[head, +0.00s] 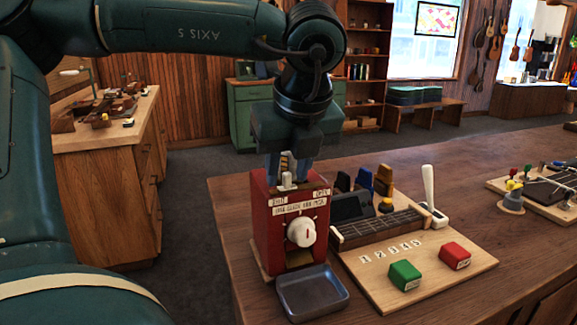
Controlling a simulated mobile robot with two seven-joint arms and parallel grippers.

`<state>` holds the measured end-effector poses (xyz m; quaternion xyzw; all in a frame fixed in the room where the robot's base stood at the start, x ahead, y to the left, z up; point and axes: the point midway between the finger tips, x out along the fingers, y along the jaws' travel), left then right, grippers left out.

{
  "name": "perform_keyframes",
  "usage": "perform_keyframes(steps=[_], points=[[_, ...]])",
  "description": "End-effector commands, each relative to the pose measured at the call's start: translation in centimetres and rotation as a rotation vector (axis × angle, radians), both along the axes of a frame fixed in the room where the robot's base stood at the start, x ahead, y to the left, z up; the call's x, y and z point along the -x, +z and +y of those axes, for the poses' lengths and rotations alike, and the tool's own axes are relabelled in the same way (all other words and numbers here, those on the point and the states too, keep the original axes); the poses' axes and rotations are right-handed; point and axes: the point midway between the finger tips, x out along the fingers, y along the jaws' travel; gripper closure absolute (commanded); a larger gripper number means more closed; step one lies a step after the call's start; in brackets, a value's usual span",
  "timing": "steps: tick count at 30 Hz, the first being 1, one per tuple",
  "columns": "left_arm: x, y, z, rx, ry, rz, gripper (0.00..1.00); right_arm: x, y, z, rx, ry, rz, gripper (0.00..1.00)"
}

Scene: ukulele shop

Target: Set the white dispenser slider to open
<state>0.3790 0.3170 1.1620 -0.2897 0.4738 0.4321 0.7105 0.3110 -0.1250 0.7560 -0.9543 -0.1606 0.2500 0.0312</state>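The red dispenser (262,235) stands near the left edge of the wooden table, with a round white knob (301,232) on its front. The small white slider (288,181) stands upright at its top, between a label at the left that seems to read shut and one at the right that seems to read open. It sits nearer the left label. My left gripper (288,170) points down over the dispenser, its fingers apart, one on each side of the slider's top. Contact cannot be made out. My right gripper is not in view.
A grey metal tray (312,291) lies in front of the dispenser. To the right, a wooden board (440,290) carries a fretboard, a white lever (429,190), a green block (404,275) and a red block (454,256). Another board (545,193) lies farther right.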

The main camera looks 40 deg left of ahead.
Motion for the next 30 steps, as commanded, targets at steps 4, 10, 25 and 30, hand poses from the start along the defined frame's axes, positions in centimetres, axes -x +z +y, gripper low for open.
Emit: perform_keyframes(steps=[4,10,25,30], points=[[0.00,0.02,0.00,0.000,0.000,0.000,0.71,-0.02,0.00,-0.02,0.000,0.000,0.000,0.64],[0.00,0.04,-0.01,0.000,0.000,0.000,0.88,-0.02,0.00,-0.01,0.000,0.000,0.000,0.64],[0.00,0.06,0.00,0.000,0.000,0.000,1.00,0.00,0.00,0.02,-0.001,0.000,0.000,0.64],[-0.02,0.07,0.21,0.000,0.001,-0.002,1.00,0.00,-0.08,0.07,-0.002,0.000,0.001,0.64]])
